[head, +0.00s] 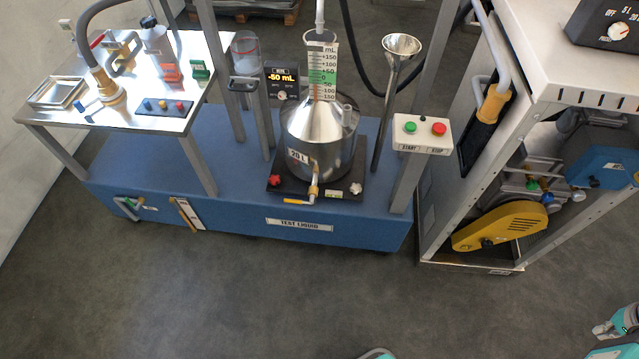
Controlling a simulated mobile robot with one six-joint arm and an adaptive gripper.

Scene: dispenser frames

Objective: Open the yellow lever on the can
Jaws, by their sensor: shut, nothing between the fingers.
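The can (320,148) is a shiny steel vessel marked 20 L. It stands upright on a dark plate on the blue base. A small brass valve (314,190) sticks out low at its front. The yellow lever (298,202) is at the valve's lower end and points left, roughly level. My gripper cannot be made out; only teal and grey parts of my own body show at the bottom and lower right edges, well apart from the can.
A red knob (274,180) and a white knob (355,188) flank the valve. A START/STOP box (422,132) stands to the right, and a steel side table (190,70) to the left. The grey floor (250,300) in front is clear.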

